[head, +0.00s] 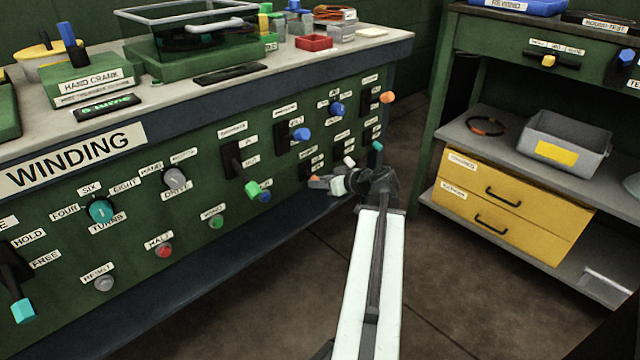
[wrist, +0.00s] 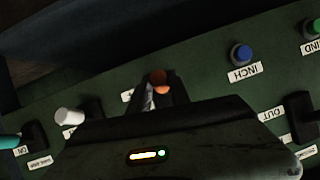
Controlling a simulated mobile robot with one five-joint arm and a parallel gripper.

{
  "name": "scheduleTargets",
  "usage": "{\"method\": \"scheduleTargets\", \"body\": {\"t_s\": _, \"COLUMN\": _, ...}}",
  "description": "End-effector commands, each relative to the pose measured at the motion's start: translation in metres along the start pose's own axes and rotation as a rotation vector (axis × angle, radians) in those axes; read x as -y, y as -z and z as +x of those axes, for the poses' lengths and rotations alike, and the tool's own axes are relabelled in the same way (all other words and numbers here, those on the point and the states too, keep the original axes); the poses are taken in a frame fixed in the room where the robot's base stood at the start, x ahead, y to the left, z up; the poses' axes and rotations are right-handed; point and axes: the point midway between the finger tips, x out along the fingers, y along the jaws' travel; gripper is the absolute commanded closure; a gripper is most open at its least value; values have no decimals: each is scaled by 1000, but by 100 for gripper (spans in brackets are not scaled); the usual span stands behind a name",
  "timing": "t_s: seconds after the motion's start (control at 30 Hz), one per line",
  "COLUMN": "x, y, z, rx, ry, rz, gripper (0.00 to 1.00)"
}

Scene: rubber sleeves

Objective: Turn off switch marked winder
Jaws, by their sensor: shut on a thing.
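A small lever switch with an orange tip (head: 315,178) sits low on the green front panel of the winding bench. The same orange tip (wrist: 160,82) shows in the wrist view between my fingers. My gripper (head: 324,182) reaches the panel from the right and is shut on this orange-tipped lever; it also shows in the wrist view (wrist: 163,92). The lever's base and its label are mostly hidden by my gripper. I cannot read the word winder on any label, so I cannot tell whether this is that switch.
A white-tipped lever (wrist: 70,117) and a teal-tipped lever (wrist: 10,142) are on one side, a blue INCH button (wrist: 241,54) on the other. A green-handled lever (head: 252,188) is nearby. A green bench with yellow drawers (head: 500,205) stands right, with open floor between.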

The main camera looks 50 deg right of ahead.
Motion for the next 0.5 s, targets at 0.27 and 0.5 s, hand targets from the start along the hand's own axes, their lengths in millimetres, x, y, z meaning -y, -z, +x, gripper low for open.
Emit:
{"method": "scheduleTargets", "body": {"t_s": 0.27, "x": 0, "y": 0, "z": 0, "rx": 2, "ry": 1, "rz": -1, "gripper": 54}}
{"method": "scheduleTargets", "body": {"t_s": 0.5, "x": 0, "y": 0, "z": -1, "rx": 2, "ry": 1, "rz": -1, "gripper": 54}}
